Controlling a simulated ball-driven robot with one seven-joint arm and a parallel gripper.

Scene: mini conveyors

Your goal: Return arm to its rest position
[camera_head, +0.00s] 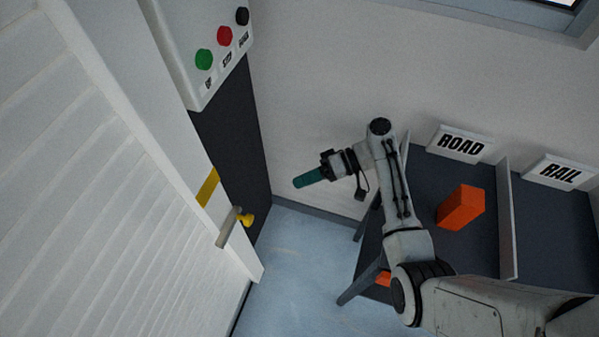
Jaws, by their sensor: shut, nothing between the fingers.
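My arm (398,190) reaches up from the lower right and bends at its upper joint toward the left. My gripper (310,178) points left with its teal fingers shut and nothing between them. It hangs in free space in front of the pale wall, to the right of the dark panel and apart from everything around it.
A control box with green (204,59), red (225,36) and black (242,16) buttons is at upper left. A shutter door (90,190) with a yellow-tipped handle (246,218) fills the left. An orange box (461,207) sits under the ROAD sign (461,143); the RAIL sign (560,172) is right.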

